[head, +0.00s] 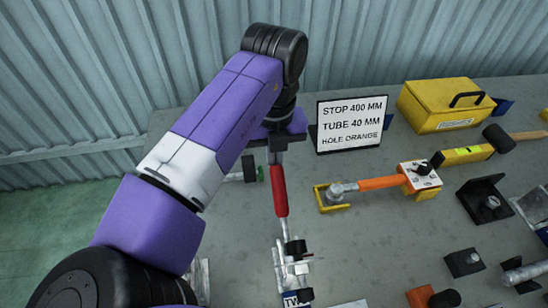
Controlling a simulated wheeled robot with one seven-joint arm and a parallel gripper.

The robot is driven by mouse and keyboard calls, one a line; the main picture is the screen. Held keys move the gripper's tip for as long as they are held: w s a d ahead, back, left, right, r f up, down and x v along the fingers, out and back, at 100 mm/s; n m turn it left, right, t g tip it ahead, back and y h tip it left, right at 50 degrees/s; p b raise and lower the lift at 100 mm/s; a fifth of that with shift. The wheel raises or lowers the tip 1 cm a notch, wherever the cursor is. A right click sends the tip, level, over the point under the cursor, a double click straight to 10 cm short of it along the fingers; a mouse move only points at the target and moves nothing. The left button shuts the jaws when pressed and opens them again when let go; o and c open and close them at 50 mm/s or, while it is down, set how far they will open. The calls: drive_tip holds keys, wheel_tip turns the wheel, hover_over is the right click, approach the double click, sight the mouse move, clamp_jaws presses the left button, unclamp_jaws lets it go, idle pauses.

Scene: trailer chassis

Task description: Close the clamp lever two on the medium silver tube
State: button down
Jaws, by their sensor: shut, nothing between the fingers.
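My gripper (275,146) hangs at the end of my purple arm, near the middle of the bench. It is shut and empty, and its fingertips are small and partly hidden in the head view. Just below it in the picture is a red grip (279,190). I cannot tell whether the gripper touches it. A thin silver tube or rod (279,230) runs from the red grip to a small silver and black clamp-like fitting (292,262). I cannot tell which part is clamp lever two or whether it is open.
A sign (349,124) stands behind, reading stop 400 mm, tube 40 mm, hole orange. An orange-handled tool (380,183), a yellow toolbox (440,104), a mallet (512,137) and black blocks (484,198) crowd the right. A corrugated wall (370,40) bounds the back.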

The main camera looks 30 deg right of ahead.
sight(278, 169)
drive_tip(key=shift+s+a+r+p, duration=0.2)
drive_tip(key=shift+s+r+p, duration=0.35)
drive_tip(key=shift+s, duration=0.2)
drive_tip(key=shift+s+a+r+p, duration=0.2)
drive_tip(key=shift+s+r+p, duration=0.3)
drive_tip(key=shift+s, duration=0.3)
drive_tip(key=shift+s+a+r+p, duration=0.3)
drive_tip(key=shift+s+r+p, duration=0.2)
drive_tip(key=shift+s, duration=0.25)
drive_tip(key=shift+s+a+r+p, duration=0.25)
drive_tip(key=shift+s+r+p, duration=0.15)
drive_tip(key=shift+s+r, duration=0.25)
drive_tip(key=shift+r, duration=0.1)
